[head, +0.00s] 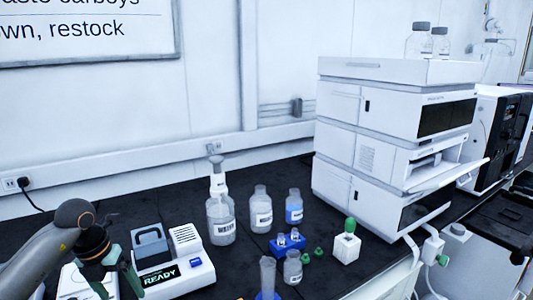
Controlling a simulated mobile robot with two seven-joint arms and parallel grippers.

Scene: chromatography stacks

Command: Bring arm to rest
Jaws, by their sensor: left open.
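My left arm comes in from the lower left of the head view. Its left gripper (122,273) is open and points down over the left front of the black bench (110,212). Nothing shows between its fingers. It hangs just left of a white bench device (190,265) with a lit "READY" display, overlapping its left edge in the picture. I cannot tell how far above the bench the fingertips are. My right gripper is not in view.
A wash bottle (220,220), labelled bottles (261,214), a blue vial rack (288,246) and a white block with a green top (346,246) stand mid-bench. A white chromatography stack (385,140) stands at the right. The bench's back left is clear.

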